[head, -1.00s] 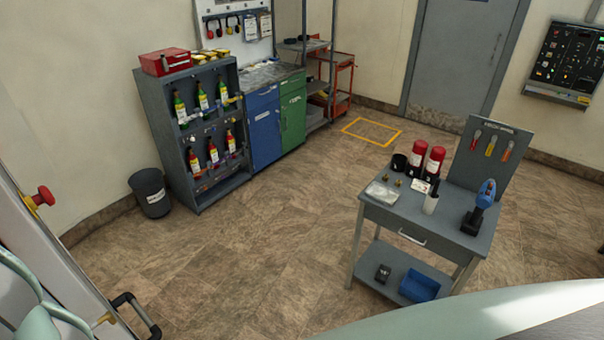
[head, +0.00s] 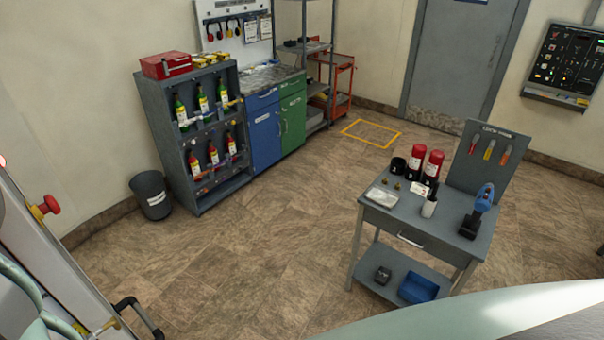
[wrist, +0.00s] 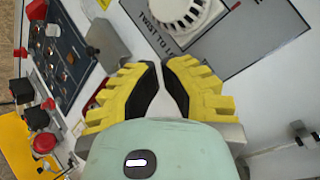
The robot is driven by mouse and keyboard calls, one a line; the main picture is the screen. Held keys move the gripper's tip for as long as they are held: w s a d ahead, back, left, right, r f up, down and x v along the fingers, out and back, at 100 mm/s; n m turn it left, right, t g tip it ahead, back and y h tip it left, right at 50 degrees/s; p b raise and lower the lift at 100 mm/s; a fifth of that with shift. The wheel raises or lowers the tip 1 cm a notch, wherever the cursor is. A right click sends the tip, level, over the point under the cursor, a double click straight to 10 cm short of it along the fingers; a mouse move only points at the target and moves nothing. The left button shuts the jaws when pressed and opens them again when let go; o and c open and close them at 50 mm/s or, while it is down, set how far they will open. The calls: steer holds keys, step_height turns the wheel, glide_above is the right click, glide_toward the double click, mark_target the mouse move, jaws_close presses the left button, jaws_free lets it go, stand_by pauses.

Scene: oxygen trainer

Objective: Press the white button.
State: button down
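In the wrist view, a dark control panel (wrist: 65,60) with small buttons and knobs fills the upper left. A small pale spot on it (wrist: 52,30) may be the white button; it is too small to be sure. My gripper (wrist: 160,64) has yellow fingers with black pads. Its tips come close together with a narrow gap and nothing between them. It is over a white cabinet face (wrist: 245,105), right of the dark panel. I cannot tell whether it touches the face. In the head view the gripper is not visible, and the cabinet shows only at the left edge.
A white dial (wrist: 190,12) with "TWIST TO LOCK" lettering is above the gripper. Red buttons (wrist: 45,143) stick out at lower left. In the head view, a grey cart (head: 405,218), a bottle rack (head: 200,85) and a bin (head: 152,195) stand around open floor (head: 255,240).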

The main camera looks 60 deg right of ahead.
steer(key=shift+w+d+f+b, duration=0.15)
steer(key=shift+w+b, duration=0.15)
steer(key=shift+w, duration=0.8)
stand_by(0.5)
steer(key=shift+w+b, duration=0.4)
steer(key=shift+b, duration=0.05)
steer(key=shift+w+b, duration=0.35)
steer(key=shift+w, duration=0.05)
stand_by(0.7)
stand_by(0.4)
steer(key=shift+s, duration=0.9)
